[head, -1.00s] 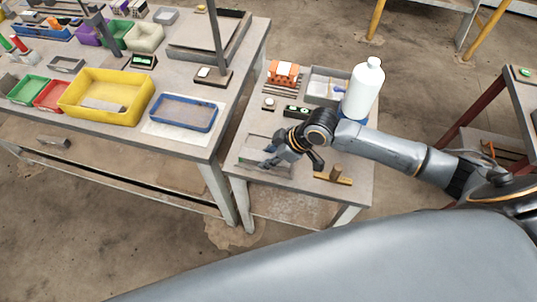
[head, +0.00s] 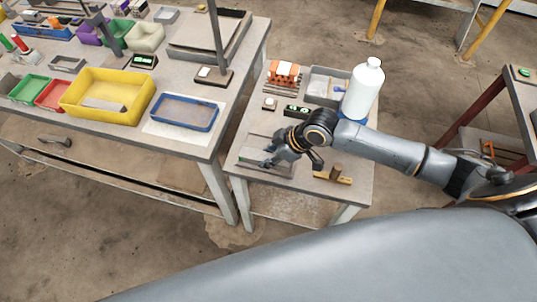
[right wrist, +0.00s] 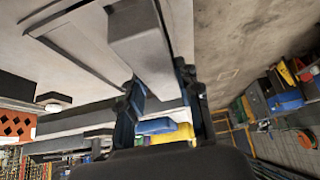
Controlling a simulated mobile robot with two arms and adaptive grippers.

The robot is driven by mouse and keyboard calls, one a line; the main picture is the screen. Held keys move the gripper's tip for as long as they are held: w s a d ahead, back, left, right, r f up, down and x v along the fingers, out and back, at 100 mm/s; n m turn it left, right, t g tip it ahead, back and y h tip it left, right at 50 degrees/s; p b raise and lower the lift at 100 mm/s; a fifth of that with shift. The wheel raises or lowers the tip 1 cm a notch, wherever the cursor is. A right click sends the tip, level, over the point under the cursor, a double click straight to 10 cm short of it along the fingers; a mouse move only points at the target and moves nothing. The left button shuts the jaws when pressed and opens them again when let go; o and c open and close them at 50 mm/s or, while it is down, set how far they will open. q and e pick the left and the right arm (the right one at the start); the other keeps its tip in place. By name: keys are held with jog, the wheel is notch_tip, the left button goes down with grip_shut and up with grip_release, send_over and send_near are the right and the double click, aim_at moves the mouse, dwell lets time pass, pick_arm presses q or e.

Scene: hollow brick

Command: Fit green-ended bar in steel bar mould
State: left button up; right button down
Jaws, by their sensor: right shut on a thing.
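My right gripper (head: 270,156) is over the left part of the small side table, shut on a grey bar (right wrist: 142,48). In the right wrist view the bar lies between the two fingers and sticks out past them. I cannot tell whether the bar touches the mould. My left gripper is not in view.
A white bottle (head: 364,88) stands behind my right arm. A wooden block with a peg (head: 333,175) lies right of the gripper. An orange hollow brick (head: 284,72) and a grey tray (head: 324,88) are at the back. The larger bench with a yellow bin (head: 108,96) is at left.

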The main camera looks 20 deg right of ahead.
jog(key=shift+f+b, duration=0.3)
jog(key=shift+f, duration=0.35)
jog(key=c, duration=0.8)
grip_release()
jog(key=shift+c, duration=0.2)
jog(key=v, duration=1.2)
jog(key=shift+a+f, duration=0.1)
